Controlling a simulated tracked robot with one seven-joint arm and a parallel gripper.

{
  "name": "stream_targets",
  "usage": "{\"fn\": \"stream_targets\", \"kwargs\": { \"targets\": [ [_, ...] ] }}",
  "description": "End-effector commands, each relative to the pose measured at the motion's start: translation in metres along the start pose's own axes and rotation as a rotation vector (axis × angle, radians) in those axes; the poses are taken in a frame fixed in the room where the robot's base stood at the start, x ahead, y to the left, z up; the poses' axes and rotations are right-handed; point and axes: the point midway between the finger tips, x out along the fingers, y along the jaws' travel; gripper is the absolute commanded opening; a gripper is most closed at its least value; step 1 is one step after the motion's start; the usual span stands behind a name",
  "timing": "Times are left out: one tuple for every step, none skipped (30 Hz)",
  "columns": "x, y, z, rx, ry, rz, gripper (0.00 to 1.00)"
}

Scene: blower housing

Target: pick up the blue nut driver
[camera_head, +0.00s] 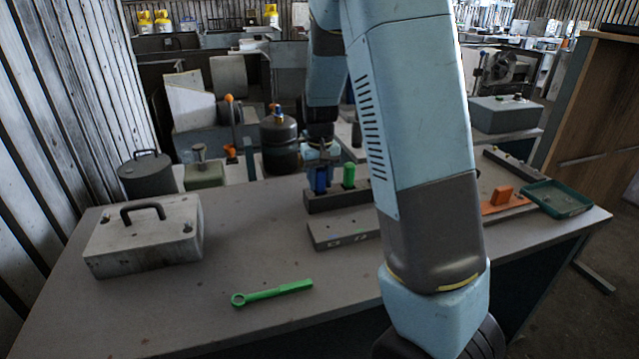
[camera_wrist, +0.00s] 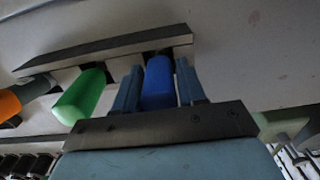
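The blue nut driver (camera_wrist: 159,84) stands in a dark rack (camera_head: 340,198), its handle up. My gripper (camera_wrist: 158,78) points down over it, one finger on each side of the handle, with hardly any gap showing; it looks shut on the handle. In the head view, the blue handle (camera_head: 320,180) and my gripper (camera_head: 321,160) show beside my large arm link. The tool's lower end is hidden in the rack, and no lift clear of it shows.
A green handle (camera_head: 349,175) stands close beside the blue one in the rack; an orange-ended tool (camera_wrist: 12,101) is farther left in the wrist view. A green wrench (camera_head: 272,292), a grey case (camera_head: 145,236) and a green tray (camera_head: 557,198) lie on the bench.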

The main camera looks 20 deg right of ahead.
Motion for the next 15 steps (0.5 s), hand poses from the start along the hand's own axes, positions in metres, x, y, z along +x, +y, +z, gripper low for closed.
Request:
{"fn": "stream_targets", "kwargs": {
  "targets": [
    [-0.0001, 0.0001, 0.0000, 0.000, 0.000, 0.000, 0.35],
    [-0.0001, 0.0001, 0.0000, 0.000, 0.000, 0.000, 0.32],
    [-0.0001, 0.0002, 0.0000, 0.000, 0.000, 0.000, 0.28],
    [-0.0001, 0.0002, 0.0000, 0.000, 0.000, 0.000, 0.25],
    [-0.0001, 0.0002, 0.0000, 0.000, 0.000, 0.000, 0.22],
    [-0.0001, 0.0002, 0.0000, 0.000, 0.000, 0.000, 0.19],
    [-0.0001, 0.0003, 0.0000, 0.000, 0.000, 0.000, 0.16],
    [-0.0001, 0.0003, 0.0000, 0.000, 0.000, 0.000, 0.13],
    [-0.0002, 0.0003, 0.0000, 0.000, 0.000, 0.000, 0.09],
    [-0.0002, 0.0003, 0.0000, 0.000, 0.000, 0.000, 0.06],
    [-0.0002, 0.0003, 0.0000, 0.001, 0.000, 0.000, 0.03],
    [-0.0002, 0.0004, 0.0000, 0.001, 0.000, 0.000, 0.00],
    [-0.0003, 0.0004, -0.0001, 0.001, 0.000, 0.000, 0.00],
    [-0.0003, 0.0004, -0.0001, 0.001, 0.000, 0.000, 0.00],
    [-0.0003, 0.0004, -0.0001, 0.001, 0.000, 0.000, 0.00]
  ]
}}
